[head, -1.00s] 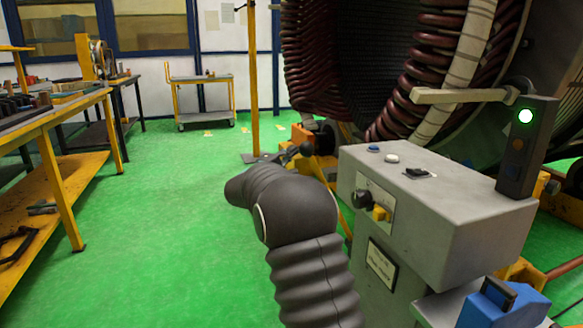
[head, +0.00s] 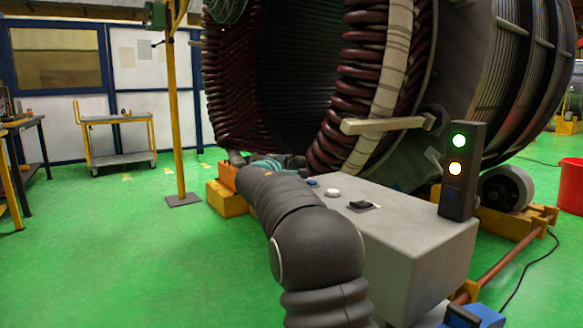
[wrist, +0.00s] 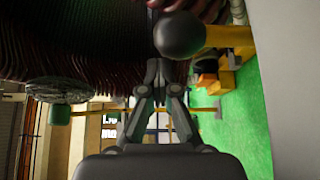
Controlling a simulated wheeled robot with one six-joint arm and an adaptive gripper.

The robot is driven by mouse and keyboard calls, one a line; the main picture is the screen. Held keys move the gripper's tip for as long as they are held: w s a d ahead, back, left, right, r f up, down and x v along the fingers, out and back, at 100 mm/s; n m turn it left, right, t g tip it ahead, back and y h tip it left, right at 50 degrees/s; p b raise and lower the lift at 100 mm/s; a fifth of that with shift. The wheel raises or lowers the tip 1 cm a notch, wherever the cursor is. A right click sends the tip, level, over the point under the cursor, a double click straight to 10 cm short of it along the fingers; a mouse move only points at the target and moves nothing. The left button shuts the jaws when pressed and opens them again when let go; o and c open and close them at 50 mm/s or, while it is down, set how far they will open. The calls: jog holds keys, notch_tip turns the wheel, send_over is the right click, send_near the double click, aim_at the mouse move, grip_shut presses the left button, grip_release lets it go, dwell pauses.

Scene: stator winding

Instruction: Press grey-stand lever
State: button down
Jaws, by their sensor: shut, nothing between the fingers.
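The grey stand (head: 405,240) is a box-shaped console at the right of centre in the head view. Its top carries a black switch (head: 362,206) and a white button (head: 333,193). My arm hides its front face, where a lever would be out of sight. In the wrist view my gripper (wrist: 161,64) has its fingers together and empty. A round dark knob (wrist: 180,36) shows just beyond the fingertips; I cannot tell whether they touch it or whether it is the lever's end. The gripper is hidden in the head view.
A pale bar (head: 385,124) juts out over the stand. A trolley (head: 118,140) stands far left.

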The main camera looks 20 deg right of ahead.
jog(key=shift+s+d+r, duration=0.1)
jog(key=shift+d+r, duration=0.05)
jog(key=shift+d, duration=0.65)
jog(key=s+a+r+b, duration=0.2)
jog(key=s+a, duration=0.4)
jog(key=a, duration=0.6)
jog(key=shift+s+r, duration=0.25)
jog(key=shift+s, duration=0.05)
jog(key=shift+a, duration=0.1)
